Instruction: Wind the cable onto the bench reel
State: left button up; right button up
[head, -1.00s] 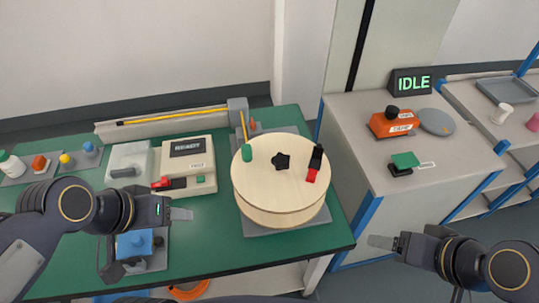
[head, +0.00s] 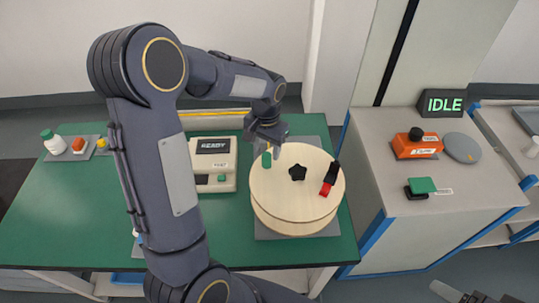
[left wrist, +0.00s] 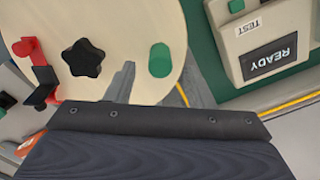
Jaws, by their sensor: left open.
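The bench reel (head: 297,205) is a round pale wooden drum with a black star knob (head: 298,173), a red-and-black clamp (head: 329,180) and a green peg (head: 267,160) on top. It stands on a grey plate. My left gripper (head: 270,147) is over the reel's far-left edge, near the green peg, open and empty. A yellow cable (head: 215,113) runs along the back channel. Its end is hidden by my left arm. My right gripper (head: 450,291) is partly in view at the bottom right.
A beige tester (head: 213,165) reading READY stands left of the reel. On the right cabinet are an IDLE display (head: 442,103), an orange device (head: 416,145) and a green-topped block (head: 421,187). My left arm covers much of the bench.

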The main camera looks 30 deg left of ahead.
aim_at(266, 155)
pick_arm(q)
jog(key=shift+f, duration=2.15)
grip_shut()
